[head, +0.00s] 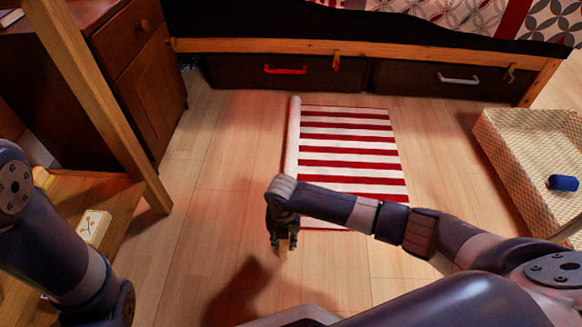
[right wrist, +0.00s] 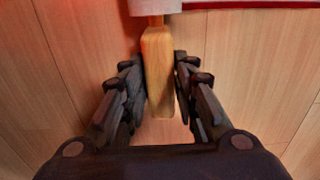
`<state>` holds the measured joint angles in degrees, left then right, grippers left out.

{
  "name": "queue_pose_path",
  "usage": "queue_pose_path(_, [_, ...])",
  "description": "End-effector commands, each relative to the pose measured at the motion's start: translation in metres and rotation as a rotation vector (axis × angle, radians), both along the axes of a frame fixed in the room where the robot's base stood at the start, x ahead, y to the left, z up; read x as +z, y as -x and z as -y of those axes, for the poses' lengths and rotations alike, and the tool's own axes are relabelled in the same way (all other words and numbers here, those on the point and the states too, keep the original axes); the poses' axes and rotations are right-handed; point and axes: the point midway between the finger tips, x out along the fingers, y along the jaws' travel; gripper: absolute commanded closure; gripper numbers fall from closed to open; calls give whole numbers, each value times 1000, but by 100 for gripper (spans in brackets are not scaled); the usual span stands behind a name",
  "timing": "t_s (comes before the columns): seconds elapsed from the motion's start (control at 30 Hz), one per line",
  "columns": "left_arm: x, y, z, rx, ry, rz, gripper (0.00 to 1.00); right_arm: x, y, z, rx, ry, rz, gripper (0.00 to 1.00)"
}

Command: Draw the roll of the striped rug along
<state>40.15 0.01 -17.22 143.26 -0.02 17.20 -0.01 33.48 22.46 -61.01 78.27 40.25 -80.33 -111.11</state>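The striped rug (head: 352,150) lies flat on the floor with red and white stripes. Its white roll (head: 293,135) runs along its left edge, and the near end is hidden by my right arm. A wooden handle (right wrist: 158,75) sticks out from the roll's near end. My right gripper (head: 284,243) is at this handle, pointing down. In the right wrist view my fingers (right wrist: 160,85) lie close on both sides of the handle and look closed on it. My left arm shows at the left of the head view, but its gripper does not.
A wicker-patterned crate (head: 533,187) with a dark blue rolled item (head: 563,183) stands at the right. A bed with drawers (head: 290,75) is behind the rug. A wooden cabinet (head: 150,85) and a low wooden shelf (head: 105,200) stand at the left. Floor left of the roll is bare.

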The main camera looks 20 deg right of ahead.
Motion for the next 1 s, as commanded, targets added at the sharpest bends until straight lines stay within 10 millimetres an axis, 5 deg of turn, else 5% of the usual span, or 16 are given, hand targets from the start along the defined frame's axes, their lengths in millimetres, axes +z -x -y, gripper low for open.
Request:
queue_pose_path(0.07, [0,0,0,0,0,0,49,0,0,0,0,0,0,100])
queue_pose_path(1.0, [-9,0,0,0,0,0,49,0,-20,-46,0,1,2,100])
